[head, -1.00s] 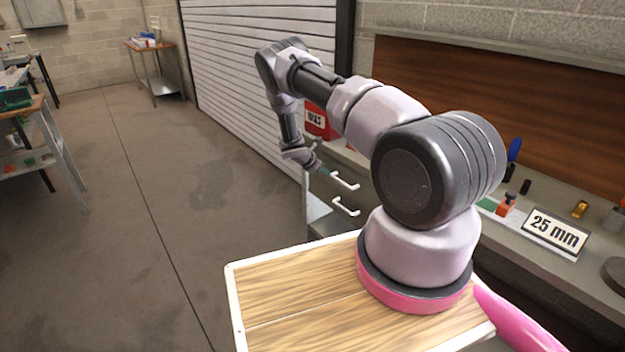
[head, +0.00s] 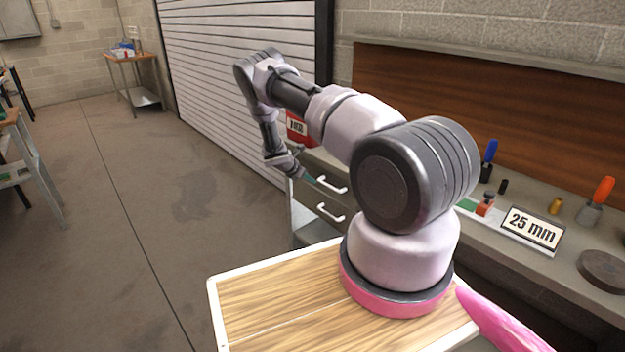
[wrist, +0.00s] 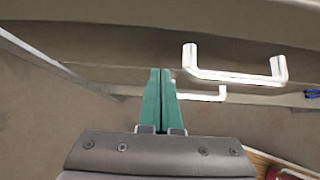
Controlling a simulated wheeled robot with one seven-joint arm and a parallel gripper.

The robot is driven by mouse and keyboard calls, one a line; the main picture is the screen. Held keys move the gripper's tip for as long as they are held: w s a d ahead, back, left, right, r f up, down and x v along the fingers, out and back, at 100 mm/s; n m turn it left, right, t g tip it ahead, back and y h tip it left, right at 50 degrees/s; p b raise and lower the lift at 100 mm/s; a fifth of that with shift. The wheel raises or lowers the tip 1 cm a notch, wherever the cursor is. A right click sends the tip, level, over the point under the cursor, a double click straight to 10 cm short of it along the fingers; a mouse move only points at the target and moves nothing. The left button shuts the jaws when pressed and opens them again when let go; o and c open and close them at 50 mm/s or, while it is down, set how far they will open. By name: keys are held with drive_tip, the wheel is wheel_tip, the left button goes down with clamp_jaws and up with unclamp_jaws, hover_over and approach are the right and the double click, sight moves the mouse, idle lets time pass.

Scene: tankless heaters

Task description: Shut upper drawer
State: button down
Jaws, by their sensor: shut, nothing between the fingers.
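The upper drawer (head: 318,172) is in the grey bench cabinet, with a white bar handle (head: 332,186) on its front. The handle is large in the wrist view (wrist: 235,77), right of my fingers. How far the drawer stands out is hard to tell. My gripper (head: 309,179) is at the left part of the upper drawer front. In the wrist view its teal fingers (wrist: 160,72) are together and empty, tips at or close to the drawer front; contact cannot be told. The lower drawer (head: 318,204) with its handle (head: 331,213) is below.
The bench top holds a "25 mm" sign (head: 533,227), a dark round disc (head: 604,268), an orange-handled tool (head: 601,194) and a blue-handled tool (head: 489,155). A roller shutter (head: 240,80) stands behind my arm. The floor (head: 150,220) to the left is clear.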

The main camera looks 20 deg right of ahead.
drive_tip(key=a+f+v, duration=0.1)
drive_tip(key=v, duration=1)
drive_tip(key=s+a+r+m+y, duration=0.15)
drive_tip(key=s+r+m, duration=0.3)
drive_tip(key=r, duration=0.65)
drive_tip(key=s+r+m+y, duration=0.2)
drive_tip(key=s+r+m, duration=0.25)
drive_tip(key=r, duration=0.75)
drive_tip(key=s+a+r+m+y, duration=0.1)
drive_tip(key=s+r+m+y, duration=0.3)
drive_tip(key=r, duration=0.7)
drive_tip(key=s+a+r+m+t+y, duration=0.1)
drive_tip(key=s+r+m, duration=0.3)
drive_tip(key=s, duration=0.5)
drive_tip(key=s+a+r+m+t+y, duration=0.1)
drive_tip(key=s+a+r+m, duration=0.3)
drive_tip(key=s, duration=0.5)
drive_tip(key=s+a+r+m+t+y, duration=0.1)
drive_tip(key=s+a+r+m+t, duration=0.1)
drive_tip(key=s+r, duration=0.6)
drive_tip(key=s+a+m, duration=0.1)
drive_tip(key=s+m, duration=0.1)
drive_tip(key=shift+m, duration=0.4)
drive_tip(key=shift+s, duration=0.1)
